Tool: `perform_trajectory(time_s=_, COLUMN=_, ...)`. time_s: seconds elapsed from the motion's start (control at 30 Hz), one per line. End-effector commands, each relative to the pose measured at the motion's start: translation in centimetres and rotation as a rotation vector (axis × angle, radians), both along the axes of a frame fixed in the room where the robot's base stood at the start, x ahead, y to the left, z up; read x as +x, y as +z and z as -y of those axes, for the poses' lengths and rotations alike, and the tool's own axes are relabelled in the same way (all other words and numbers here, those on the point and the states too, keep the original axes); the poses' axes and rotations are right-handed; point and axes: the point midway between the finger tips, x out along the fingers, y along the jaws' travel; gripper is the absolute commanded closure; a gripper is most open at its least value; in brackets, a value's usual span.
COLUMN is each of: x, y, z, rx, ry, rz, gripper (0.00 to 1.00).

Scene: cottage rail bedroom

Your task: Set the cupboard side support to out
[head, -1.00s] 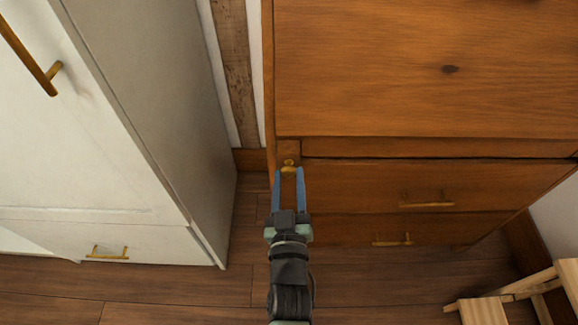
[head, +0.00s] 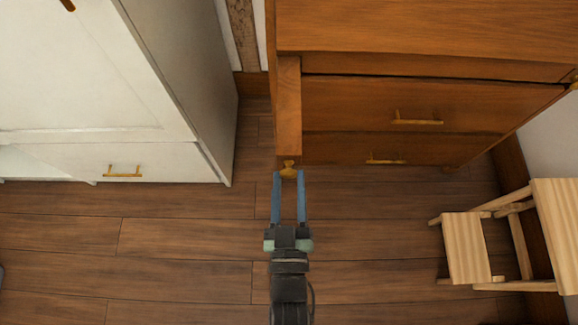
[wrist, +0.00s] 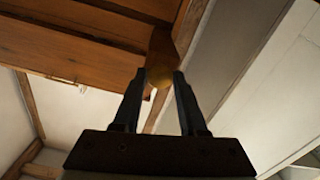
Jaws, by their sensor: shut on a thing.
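The wooden cupboard (head: 430,30) stands at the upper right in the head view. Its side support (head: 288,108) is a narrow wooden bar at the cupboard's left front, standing well out past the drawer fronts. A brass knob (head: 288,167) sits on the bar's front end. My gripper (head: 288,178) has its blue fingers shut on this knob. In the wrist view the knob (wrist: 160,76) shows between the two fingertips, with the bar behind it.
A white cabinet (head: 120,100) stands to the left, with a gap of floor between it and the cupboard. A light wooden step stool (head: 468,250) is at the right. The plank floor (head: 180,240) in front is clear.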

Motion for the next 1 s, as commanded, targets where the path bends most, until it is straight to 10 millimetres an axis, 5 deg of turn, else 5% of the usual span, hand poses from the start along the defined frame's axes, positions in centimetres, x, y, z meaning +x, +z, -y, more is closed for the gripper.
perform_trajectory(time_s=0.3, x=0.0, y=0.0, z=0.0, rx=0.001, ry=0.0, rz=0.002, gripper=1.0)
perform_trajectory(time_s=0.33, x=0.0, y=0.0, z=0.0, rx=0.001, ry=0.0, rz=0.002, gripper=0.55)
perform_trajectory(time_s=0.5, x=0.0, y=0.0, z=0.0, rx=0.001, ry=0.0, rz=0.001, gripper=0.28)
perform_trajectory(time_s=0.83, x=-0.3, y=0.0, z=0.0, rx=0.0, ry=0.0, rz=0.0, gripper=0.28)
perform_trajectory(time_s=1.0, x=-2.3, y=-0.1, z=0.0, rx=-0.001, ry=0.0, rz=-0.004, gripper=0.28)
